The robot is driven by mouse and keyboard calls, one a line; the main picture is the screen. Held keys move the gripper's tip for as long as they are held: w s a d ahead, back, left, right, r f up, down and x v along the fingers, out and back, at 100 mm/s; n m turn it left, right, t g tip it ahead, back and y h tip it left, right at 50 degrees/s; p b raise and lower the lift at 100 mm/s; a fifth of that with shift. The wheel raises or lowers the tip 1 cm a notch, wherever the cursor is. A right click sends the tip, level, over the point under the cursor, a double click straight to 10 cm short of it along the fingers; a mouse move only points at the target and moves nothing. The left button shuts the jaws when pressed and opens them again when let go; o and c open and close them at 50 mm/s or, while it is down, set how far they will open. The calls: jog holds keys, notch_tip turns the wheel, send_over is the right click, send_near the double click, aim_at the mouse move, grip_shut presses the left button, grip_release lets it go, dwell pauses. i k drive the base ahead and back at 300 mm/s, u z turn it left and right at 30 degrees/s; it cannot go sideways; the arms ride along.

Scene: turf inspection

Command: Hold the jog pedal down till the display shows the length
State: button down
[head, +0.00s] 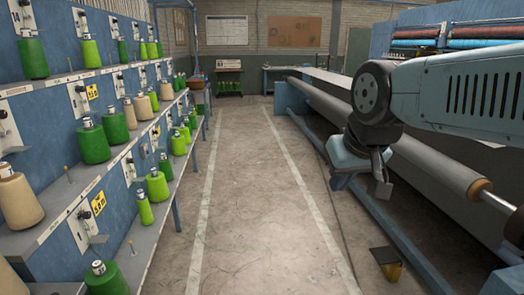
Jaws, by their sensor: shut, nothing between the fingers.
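The pedal (387,257), a small black plate with a yellow side, sits on the floor at the lower right, beside the blue base rail of the roll machine. My gripper (382,188) hangs from my arm at the right, above and apart from the pedal. It is shut and empty. It touches nothing that I can see. I cannot make out a length display in this view.
A long grey roll (425,160) on a blue frame runs along the right. A blue rack (60,130) with green and beige yarn cones lines the left. The concrete aisle (245,190) between white lines is clear.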

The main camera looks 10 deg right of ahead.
aim_at(384, 254)
jog(key=z, duration=0.35)
jog(key=i, duration=0.85)
jog(key=z, duration=0.95)
jog(key=i, duration=0.4)
jog(key=z, duration=0.25)
jog(key=k, duration=0.9)
jog(key=z, duration=0.15)
jog(key=i, duration=0.9)
jog(key=u, duration=0.05)
